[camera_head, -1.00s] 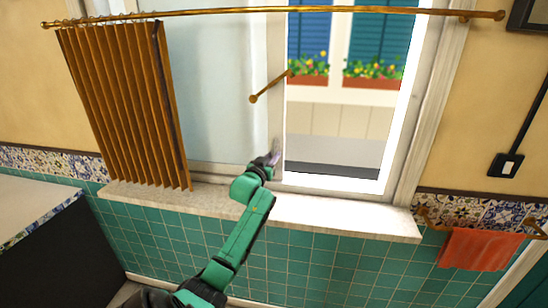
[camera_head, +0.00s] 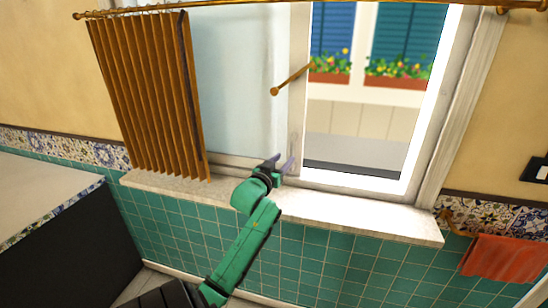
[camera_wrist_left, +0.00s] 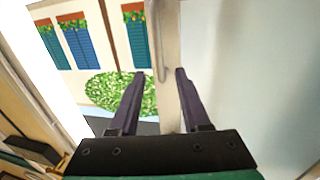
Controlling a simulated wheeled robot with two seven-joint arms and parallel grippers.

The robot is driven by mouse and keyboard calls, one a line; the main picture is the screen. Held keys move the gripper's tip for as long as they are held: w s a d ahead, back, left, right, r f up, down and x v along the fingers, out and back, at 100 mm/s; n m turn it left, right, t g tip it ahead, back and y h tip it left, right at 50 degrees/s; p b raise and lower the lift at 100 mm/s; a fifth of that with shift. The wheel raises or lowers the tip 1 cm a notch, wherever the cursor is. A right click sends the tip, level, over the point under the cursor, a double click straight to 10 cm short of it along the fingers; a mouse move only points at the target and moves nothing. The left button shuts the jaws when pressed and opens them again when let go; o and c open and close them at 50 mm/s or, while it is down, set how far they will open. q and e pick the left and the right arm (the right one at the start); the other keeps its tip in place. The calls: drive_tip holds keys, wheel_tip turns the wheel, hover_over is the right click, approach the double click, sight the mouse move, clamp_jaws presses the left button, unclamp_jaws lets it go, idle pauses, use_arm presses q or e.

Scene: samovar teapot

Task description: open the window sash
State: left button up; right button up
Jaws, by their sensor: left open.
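The window sash (camera_head: 235,75) is a pale, frosted panel on the left of the window, and its upright white edge frame (camera_head: 298,110) stands beside a clear opening on the right. My left gripper (camera_head: 279,163) is open near the lower end of that edge frame, just above the sill. In the left wrist view the fingers of my left gripper (camera_wrist_left: 159,74) point at the sash's edge frame (camera_wrist_left: 168,45), apart on either side of it. A slim grey handle (camera_wrist_left: 160,50) shows on the frame. I cannot tell whether the fingers touch it. My right gripper is not in view.
A pleated brown curtain (camera_head: 150,95) hangs at the left from a brass rail (camera_head: 215,10). A short brass rod (camera_head: 290,80) juts out before the window. The stone sill (camera_head: 350,215) is bare. A counter (camera_head: 45,185) is at the left, an orange towel (camera_head: 503,258) at the right.

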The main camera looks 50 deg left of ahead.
use_arm(q)
drive_tip(key=b+v, duration=0.1)
drive_tip(key=v, duration=0.6)
drive_tip(key=shift+d, duration=0.1)
